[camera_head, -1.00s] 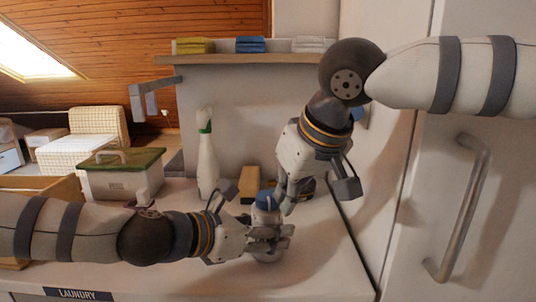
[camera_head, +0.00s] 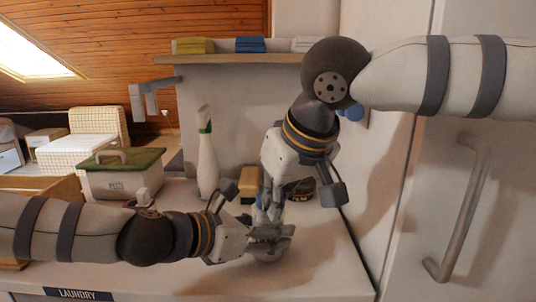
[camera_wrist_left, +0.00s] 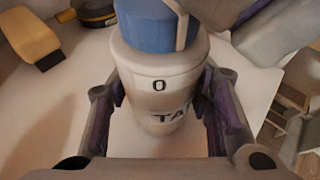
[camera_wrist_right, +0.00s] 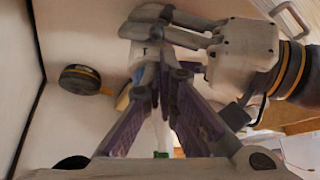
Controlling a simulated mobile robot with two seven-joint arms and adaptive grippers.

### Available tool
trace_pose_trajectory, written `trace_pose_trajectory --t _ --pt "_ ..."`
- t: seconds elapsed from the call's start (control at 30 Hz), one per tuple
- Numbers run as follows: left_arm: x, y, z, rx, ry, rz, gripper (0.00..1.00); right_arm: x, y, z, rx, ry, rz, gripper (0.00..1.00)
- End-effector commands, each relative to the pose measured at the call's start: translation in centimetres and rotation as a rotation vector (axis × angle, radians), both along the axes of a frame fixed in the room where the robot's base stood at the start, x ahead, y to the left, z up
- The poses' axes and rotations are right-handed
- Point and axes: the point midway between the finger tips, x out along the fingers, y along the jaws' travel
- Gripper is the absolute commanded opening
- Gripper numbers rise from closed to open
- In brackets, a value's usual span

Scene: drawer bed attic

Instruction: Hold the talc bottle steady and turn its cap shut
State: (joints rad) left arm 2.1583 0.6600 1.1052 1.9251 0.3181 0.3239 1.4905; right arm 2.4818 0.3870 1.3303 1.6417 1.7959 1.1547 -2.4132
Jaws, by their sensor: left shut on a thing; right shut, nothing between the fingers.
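The talc bottle (camera_wrist_left: 160,95) is white with dark letters and a blue cap (camera_wrist_left: 148,25); it stands upright on the counter. My left gripper (camera_head: 274,240) is shut around the bottle's body, with a finger on each side in the left wrist view. My right gripper (camera_head: 270,212) points down at the cap from above. Its fingers are shut with nothing between them, and they hide part of the cap (camera_head: 260,205) in the head view. One right finger overlaps the cap's right side in the left wrist view; I cannot tell if it touches.
A green-lidded box (camera_head: 122,180) is at left. A shelf (camera_head: 235,59) hangs above; a cabinet door handle (camera_head: 462,210) is at right. The front counter is clear.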

Motion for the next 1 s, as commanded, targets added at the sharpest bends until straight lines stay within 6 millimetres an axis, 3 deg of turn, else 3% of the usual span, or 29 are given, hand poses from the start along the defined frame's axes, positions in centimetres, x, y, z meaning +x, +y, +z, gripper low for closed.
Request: trace_pose_trajectory --t 0.7,1.0 --pt "0.0 0.0 -0.1 0.0 0.001 -0.001 0.14 -0.8 0.1 0.1 0.0 0.0 0.0 0.0" --pt "0.0 0.0 -0.1 0.001 0.001 0.0 0.14 -0.7 0.1 4.3 0.0 -0.002 -0.003 0.0"
